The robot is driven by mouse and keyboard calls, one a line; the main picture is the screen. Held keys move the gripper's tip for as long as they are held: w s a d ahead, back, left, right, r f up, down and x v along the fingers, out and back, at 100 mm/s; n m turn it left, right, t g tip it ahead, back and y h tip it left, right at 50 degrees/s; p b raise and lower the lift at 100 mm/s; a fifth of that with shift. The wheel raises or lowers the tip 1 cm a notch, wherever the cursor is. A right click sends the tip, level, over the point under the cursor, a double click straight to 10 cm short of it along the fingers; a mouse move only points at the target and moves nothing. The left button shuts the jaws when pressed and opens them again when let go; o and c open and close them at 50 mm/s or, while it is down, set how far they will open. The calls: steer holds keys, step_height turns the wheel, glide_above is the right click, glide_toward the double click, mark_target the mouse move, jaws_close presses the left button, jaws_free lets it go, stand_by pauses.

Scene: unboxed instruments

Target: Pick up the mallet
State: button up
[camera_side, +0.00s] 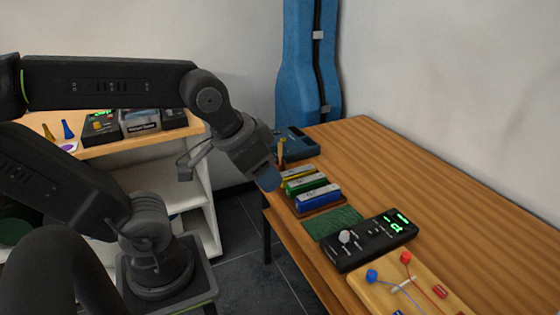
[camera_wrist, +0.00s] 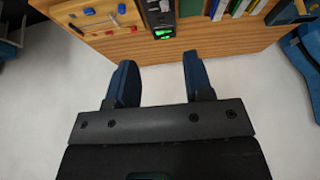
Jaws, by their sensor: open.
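I cannot single out the mallet with certainty in either view. A light wooden board (camera_side: 425,285) at the table's near end carries red and blue round-headed pieces and a pale bar; it also shows at the top left of the wrist view (camera_wrist: 90,22). Any mallet there is too small to tell. My gripper (camera_side: 266,178) hangs by the table's left edge, beside the coloured blocks. In the wrist view my gripper (camera_wrist: 158,62) has its two blue fingers apart, with nothing between them and pale floor below.
On the table (camera_side: 460,190) are a black device (camera_side: 370,240) with green digits, a green mat (camera_side: 333,222), yellow, green and blue blocks (camera_side: 318,196) and a blue box (camera_side: 295,143). A blue case (camera_side: 305,60) stands behind. A shelf (camera_side: 190,125) is at left. The table's right side is clear.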

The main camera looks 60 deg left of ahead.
steer(key=w+a+n+y, duration=0.1)
steer(key=w+a+n, duration=0.2)
steer(key=w+a, duration=0.5)
steer(key=n+g+y, duration=0.2)
steer(key=n, duration=0.4)
glide_above(281, 149)
steer(key=s+d, duration=0.3)
step_height(281, 149, down, 10)
steer(key=x, duration=0.8)
steer(key=shift+s+a+f, duration=0.2)
steer(key=shift+s+a, duration=0.05)
steer(key=shift+s, duration=0.05)
steer(key=shift+x, duration=2.8)
steer(key=shift+a, duration=0.15)
steer(key=shift+c, duration=0.3)
jaws_close()
